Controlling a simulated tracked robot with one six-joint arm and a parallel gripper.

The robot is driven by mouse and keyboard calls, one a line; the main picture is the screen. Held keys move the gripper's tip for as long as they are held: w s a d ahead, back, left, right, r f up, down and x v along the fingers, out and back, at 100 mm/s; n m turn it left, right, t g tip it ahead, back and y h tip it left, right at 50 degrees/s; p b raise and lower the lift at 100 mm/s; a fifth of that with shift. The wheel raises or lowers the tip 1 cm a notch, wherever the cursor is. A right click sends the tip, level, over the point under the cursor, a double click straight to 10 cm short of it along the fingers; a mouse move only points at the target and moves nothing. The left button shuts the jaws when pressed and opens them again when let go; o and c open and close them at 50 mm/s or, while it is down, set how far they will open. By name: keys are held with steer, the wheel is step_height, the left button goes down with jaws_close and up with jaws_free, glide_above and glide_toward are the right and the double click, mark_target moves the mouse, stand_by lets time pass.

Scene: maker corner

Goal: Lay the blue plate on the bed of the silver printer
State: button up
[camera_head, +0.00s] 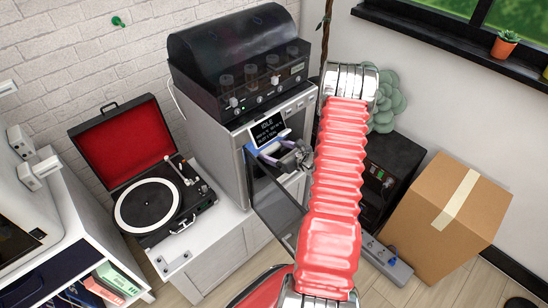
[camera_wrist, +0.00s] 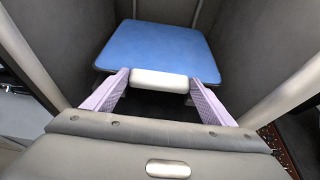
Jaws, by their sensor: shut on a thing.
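The silver printer (camera_head: 227,150) stands on the white cabinet, with its screen reading IDLE and its dark front door (camera_head: 277,205) swung open. My gripper (camera_head: 277,152) is at the printer's open front. In the wrist view, the lavender fingers of my gripper (camera_wrist: 158,84) are shut on the pale front tab of the blue plate (camera_wrist: 153,48). The plate looks flat and lies between the dark inner walls of the printer. Only a bit of blue shows beside the fingers in the head view. The bed is hidden under the plate, and I cannot tell whether they touch.
A dark-lidded machine (camera_head: 255,65) sits on top of the printer. A red-lined record player (camera_head: 140,180) stands to its left. A cardboard box (camera_head: 450,215), a black cabinet (camera_head: 397,152) and a power strip (camera_head: 388,262) are on the right. The printer's side walls leave little room around the plate.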

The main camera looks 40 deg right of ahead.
steer(key=f, duration=0.3)
steer(key=shift+w+f, duration=0.2)
steer(key=shift+f, duration=0.2)
steer(key=o, duration=1.3)
steer(key=shift+s, duration=0.15)
